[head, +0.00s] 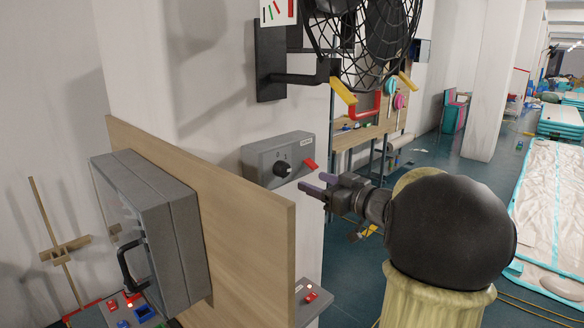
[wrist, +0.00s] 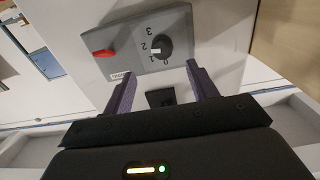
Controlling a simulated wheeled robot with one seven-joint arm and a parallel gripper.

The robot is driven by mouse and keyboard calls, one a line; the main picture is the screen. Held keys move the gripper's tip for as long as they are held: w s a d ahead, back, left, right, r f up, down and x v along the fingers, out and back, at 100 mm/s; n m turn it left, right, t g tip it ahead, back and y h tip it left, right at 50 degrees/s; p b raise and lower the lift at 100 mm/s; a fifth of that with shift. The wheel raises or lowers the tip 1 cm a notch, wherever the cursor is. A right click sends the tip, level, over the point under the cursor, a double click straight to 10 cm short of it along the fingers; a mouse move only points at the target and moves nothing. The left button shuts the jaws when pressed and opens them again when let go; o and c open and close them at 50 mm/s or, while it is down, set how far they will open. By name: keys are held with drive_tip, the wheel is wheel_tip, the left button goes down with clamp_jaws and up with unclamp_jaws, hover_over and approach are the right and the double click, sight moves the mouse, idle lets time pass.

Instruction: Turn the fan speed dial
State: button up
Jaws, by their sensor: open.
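A grey control box (head: 259,155) is fixed to the white wall in the head view. A round black dial (head: 283,168) sits on its front face, with a red switch (head: 309,164) to the right of it. In the wrist view the box appears turned over, with the dial (wrist: 159,47) beside the numbers 0 to 3 and the red switch (wrist: 104,53) at left. My gripper (head: 309,188) is open and empty, pointing at the box from the right and slightly below. Its purple-lined fingers stay apart from the dial.
A black caged fan (head: 365,35) hangs on a wall bracket above the box. A wooden panel (head: 245,235) carries a grey case (head: 172,225) at left, close to the box. A small grey box with a red switch (head: 311,296) is below.

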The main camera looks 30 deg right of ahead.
sight(286, 172)
drive_tip(key=p+x, duration=0.3)
drive_tip(key=x, duration=0.6)
drive_tip(key=shift+a+f, duration=0.1)
drive_tip(key=shift+a, duration=0.1)
drive_tip(key=c, duration=1)
